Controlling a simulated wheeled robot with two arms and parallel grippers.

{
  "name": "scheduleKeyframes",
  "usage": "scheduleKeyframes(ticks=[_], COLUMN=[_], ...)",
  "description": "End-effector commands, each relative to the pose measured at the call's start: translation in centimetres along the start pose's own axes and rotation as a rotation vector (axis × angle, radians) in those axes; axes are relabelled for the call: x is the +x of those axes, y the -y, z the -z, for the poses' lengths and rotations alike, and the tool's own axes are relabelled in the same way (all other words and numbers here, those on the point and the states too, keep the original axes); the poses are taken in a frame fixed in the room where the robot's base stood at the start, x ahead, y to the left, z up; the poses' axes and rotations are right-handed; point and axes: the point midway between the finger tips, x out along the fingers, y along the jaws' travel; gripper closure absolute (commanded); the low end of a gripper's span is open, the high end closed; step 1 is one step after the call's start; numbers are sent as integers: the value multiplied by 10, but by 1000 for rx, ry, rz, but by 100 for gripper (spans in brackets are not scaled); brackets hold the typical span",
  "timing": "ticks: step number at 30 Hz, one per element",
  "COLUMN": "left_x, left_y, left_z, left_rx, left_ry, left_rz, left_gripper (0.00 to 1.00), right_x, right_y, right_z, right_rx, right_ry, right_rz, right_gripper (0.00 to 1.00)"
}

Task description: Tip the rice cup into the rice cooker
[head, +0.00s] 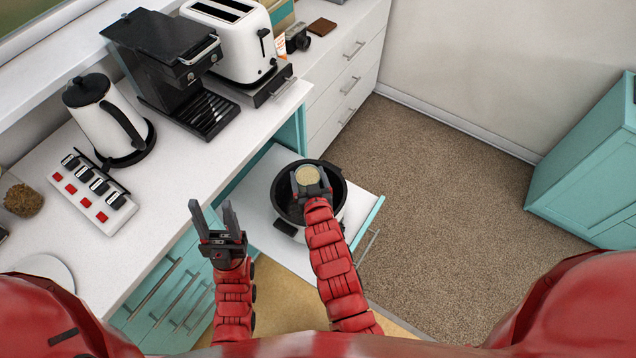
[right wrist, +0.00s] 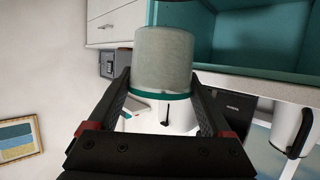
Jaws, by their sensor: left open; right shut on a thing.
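The rice cup (head: 307,174) is held over the open rice cooker (head: 338,183), its round, pale, rice-coloured top facing up in the head view. The cooker has a black rim and dark inside, and my right gripper and the cup hide part of its opening. My right gripper (head: 310,190) is shut on the cup. In the right wrist view the cup (right wrist: 163,62) is a greyish cylinder with a teal band, between the two fingers (right wrist: 163,108). My left gripper (head: 212,208) is open and empty, left of the cooker.
The cooker stands on a white pull-out shelf (head: 262,222) below the counter. On the counter are a kettle (head: 105,120), a power strip (head: 92,195), a coffee machine (head: 170,75) and a toaster (head: 235,45). Carpeted floor (head: 430,180) is clear to the right, up to a teal cabinet (head: 590,160).

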Motion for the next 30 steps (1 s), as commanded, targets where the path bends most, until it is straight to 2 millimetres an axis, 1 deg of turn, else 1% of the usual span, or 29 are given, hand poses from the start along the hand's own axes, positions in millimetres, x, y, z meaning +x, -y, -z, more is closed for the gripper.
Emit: scheduleKeyframes(ticks=[1, 4, 6, 10, 15, 20, 26, 30], left_x=[17, 31, 38, 48, 53, 45, 20, 1], left_y=[1, 2, 2, 2, 3, 2, 1, 0], left_z=[3, 5, 6, 8, 9, 8, 3, 0], left_rx=[0, 0, 0, 0, 0, 0, 0, 0], left_ry=[0, 0, 0, 0, 0, 0, 0, 0], left_rz=[0, 0, 0, 0, 0, 0, 0, 0], left_gripper=[50, 50, 50, 50, 50, 50, 50, 50], right_x=[8, 26, 36, 48, 54, 57, 58, 58], right_y=[-1, -7, -15, -29, -41, -41, -40, -40], right_z=[8, 0, -5, -16, -24, -29, -31, -32], right_rx=[-8, -14, -15, -13, -10, -31, -119, -214], right_ry=[1, 5, 5, 7, 7, 4, 1, 3], right_rz=[8, 21, 25, 26, 25, 21, -13, -45], right_gripper=[83, 83, 83, 83, 83, 83, 83, 83])
